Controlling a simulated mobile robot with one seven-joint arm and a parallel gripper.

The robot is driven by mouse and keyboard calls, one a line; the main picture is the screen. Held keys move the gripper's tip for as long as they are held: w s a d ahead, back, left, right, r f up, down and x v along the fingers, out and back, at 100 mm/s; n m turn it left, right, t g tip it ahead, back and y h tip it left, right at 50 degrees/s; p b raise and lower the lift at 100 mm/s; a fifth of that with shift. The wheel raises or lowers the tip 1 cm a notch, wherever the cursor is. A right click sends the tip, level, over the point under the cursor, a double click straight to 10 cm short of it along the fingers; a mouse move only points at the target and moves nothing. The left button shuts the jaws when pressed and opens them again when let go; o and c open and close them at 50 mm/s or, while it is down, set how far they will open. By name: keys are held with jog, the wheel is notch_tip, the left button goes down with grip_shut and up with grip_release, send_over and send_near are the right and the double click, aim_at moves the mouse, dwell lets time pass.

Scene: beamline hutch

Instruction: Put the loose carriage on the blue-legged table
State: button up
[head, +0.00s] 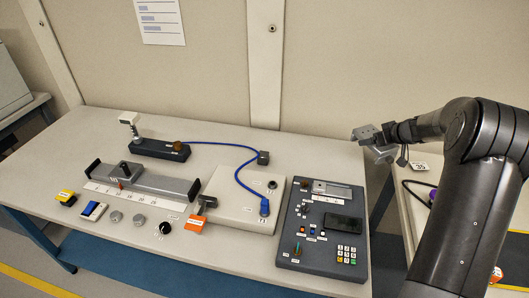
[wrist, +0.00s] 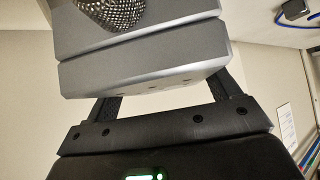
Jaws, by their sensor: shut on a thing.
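My gripper (head: 376,143) is shut on a grey metal block, the loose carriage (head: 367,132), in the air by the right end of the blue-legged table (head: 325,150). In the wrist view the carriage (wrist: 150,65) fills the space between the fingers, and a dark knurled knob (wrist: 110,12) shows on it. The table has a pale top and a blue frame below. Whether the carriage is directly above the table top or just past its edge is hard to tell.
The table holds a grey rail (head: 160,187) with a dark block on it, a dark keypad panel (head: 322,240), a pale box (head: 235,200) with a blue cable, and several small knobs and switches. The back right of the top is clear. Another pale table (head: 415,225) stands at right.

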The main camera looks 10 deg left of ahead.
jog(key=a+n+y, duration=0.1)
jog(key=a+n, duration=0.1)
jog(key=a, duration=1.3)
jog(key=shift+g, duration=0.4)
jog(key=w+a+f, duration=0.1)
jog(key=a+f, duration=0.1)
jog(key=a, duration=0.1)
jog(key=w+a+f, duration=0.1)
jog(key=a+f, duration=0.1)
jog(key=a, duration=0.2)
jog(key=w+a+f, duration=0.1)
jog(key=a+f, duration=0.1)
jog(key=a, duration=0.1)
jog(key=shift+w+a+f, duration=0.3)
jog(key=shift+a+f, duration=0.1)
jog(key=shift+f, duration=1.95)
jog(key=shift+f, duration=0.1)
jog(key=o, duration=1.4)
jog(key=shift+f, duration=0.15)
jog(key=shift+c, duration=0.2)
jog(key=shift+s+d+r, duration=0.15)
jog(key=shift+d+r, duration=0.05)
jog(key=shift+r, duration=0.15)
jog(key=v, duration=1.1)
jog(key=shift+s+r, duration=0.15)
jog(key=shift+r, duration=0.05)
